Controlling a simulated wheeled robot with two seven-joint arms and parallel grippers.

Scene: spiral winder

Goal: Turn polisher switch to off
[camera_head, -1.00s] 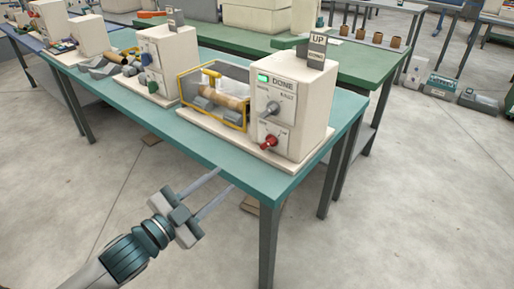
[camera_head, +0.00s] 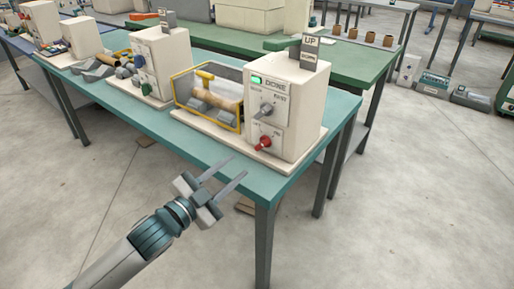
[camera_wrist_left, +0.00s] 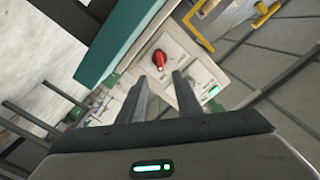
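A cream machine box (camera_head: 300,110) stands near the right end of the teal table. Its front panel has a lit green window reading DONE (camera_head: 258,79), a grey knob (camera_head: 267,109) and, lower down, a red switch (camera_head: 264,142). The small lettering is too blurred to tell which is the polisher switch. My left gripper (camera_head: 238,166) is open and empty, in front of the table edge, below and left of the red switch, and apart from it. In the left wrist view, the red switch (camera_wrist_left: 160,60) shows just beyond the spread fingertips (camera_wrist_left: 160,76). My right gripper is not in view.
A yellow-framed guard (camera_head: 208,100) encloses a roller left of the panel. Another cream machine (camera_head: 160,60) stands further left on the teal table (camera_head: 205,147). A sign reading UP (camera_head: 310,45) tops the box. The floor in front is mostly clear.

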